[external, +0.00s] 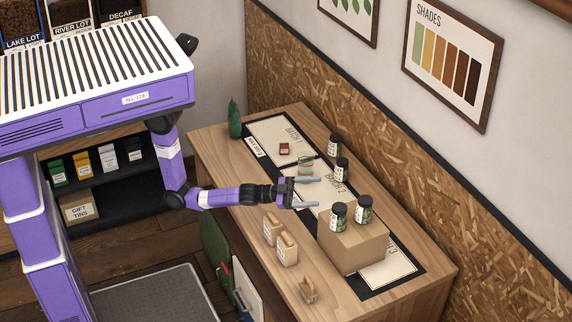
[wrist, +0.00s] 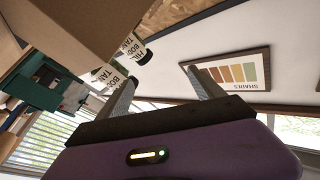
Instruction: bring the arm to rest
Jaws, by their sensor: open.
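My gripper (external: 312,192) is open and empty, its two fingers spread above the BATCH 2 part of the counter mat. The arm reaches out level over the wooden counter (external: 215,140). In the wrist view my gripper (wrist: 160,80) shows nothing between its fingers. The wrist picture is tilted, with the wall and the SHADES picture (wrist: 232,75) beyond the fingers.
A cardboard box (external: 352,248) bearing two dark jars (external: 338,215) stands right of my gripper. Two more jars (external: 342,170) stand behind it. Paper bags (external: 288,250) stand near the front edge. A green object (external: 235,120) stands at the far left.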

